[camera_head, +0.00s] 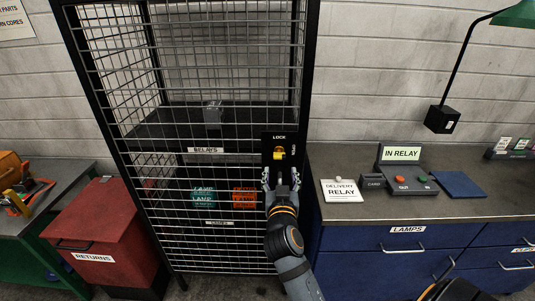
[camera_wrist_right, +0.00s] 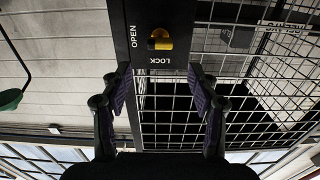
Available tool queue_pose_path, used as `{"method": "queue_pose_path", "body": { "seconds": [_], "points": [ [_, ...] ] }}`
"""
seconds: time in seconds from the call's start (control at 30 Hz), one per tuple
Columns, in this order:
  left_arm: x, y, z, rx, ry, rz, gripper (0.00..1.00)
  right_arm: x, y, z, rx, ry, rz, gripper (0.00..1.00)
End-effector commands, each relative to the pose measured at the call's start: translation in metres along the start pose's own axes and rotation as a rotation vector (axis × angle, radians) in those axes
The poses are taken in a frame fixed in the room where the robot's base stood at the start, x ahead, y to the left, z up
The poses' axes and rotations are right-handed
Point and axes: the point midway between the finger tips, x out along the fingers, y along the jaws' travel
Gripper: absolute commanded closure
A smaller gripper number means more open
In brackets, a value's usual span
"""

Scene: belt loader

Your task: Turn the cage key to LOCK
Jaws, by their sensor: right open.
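The yellow cage key (camera_head: 280,154) sits in a dark lock plate (camera_head: 270,142) on the cage's right front post. The plate reads LOCK above the key and OPEN to its right. In the right wrist view the key (camera_wrist_right: 160,43) shows upside down, with OPEN at left and LOCK below. Its grip seems to lie sideways, in line with OPEN rather than LOCK. My right gripper (camera_head: 281,175) is open and empty just below the key, apart from it. Its two fingers (camera_wrist_right: 160,88) straddle the post in the wrist view.
The wire cage (camera_head: 205,140) has shelves labelled RELAYS and LAMPS; a small grey item (camera_head: 212,114) stands on the upper one. Right is a counter (camera_head: 350,210) with a control box (camera_head: 410,182) and DELIVERY RELAY card (camera_head: 341,191). Left is a red RETURNS bin (camera_head: 90,225).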

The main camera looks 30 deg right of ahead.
Motion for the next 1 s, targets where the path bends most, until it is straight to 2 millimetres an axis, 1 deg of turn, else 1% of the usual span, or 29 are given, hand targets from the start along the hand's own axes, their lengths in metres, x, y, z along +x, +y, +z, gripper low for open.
{"method": "queue_pose_path", "body": {
  "seconds": [0.13,0.2,0.4,0.5,0.63,0.87,0.9,1.0],
  "points": [
    [-0.011,0.000,0.003,0.000,-0.006,0.001,1.00,0.022,0.000,-0.005,-0.009,0.005,-0.002,0.40],
    [-0.019,-0.001,0.003,0.000,-0.007,0.000,1.00,0.038,-0.001,-0.006,-0.009,0.004,-0.001,0.40],
    [-0.033,-0.003,-0.001,0.000,-0.004,0.000,1.00,0.079,0.001,-0.005,-0.006,0.001,0.001,0.40],
    [-0.037,-0.003,-0.002,0.000,-0.002,0.000,1.00,0.092,0.000,-0.003,-0.004,0.000,-0.001,0.40],
    [-0.039,-0.003,-0.002,0.000,-0.002,-0.001,1.00,0.101,0.000,-0.001,-0.003,0.000,0.000,0.40],
    [-0.038,-0.005,-0.002,0.001,-0.002,-0.002,1.00,0.102,0.000,0.000,-0.003,-0.001,-0.001,0.40],
    [-0.038,-0.005,-0.002,0.001,-0.002,-0.002,1.00,0.102,0.000,0.000,-0.003,-0.001,-0.001,0.41],
    [-0.038,-0.005,-0.002,0.001,-0.002,-0.002,1.00,0.102,0.000,0.000,-0.003,-0.001,-0.001,0.55]
  ]
}}
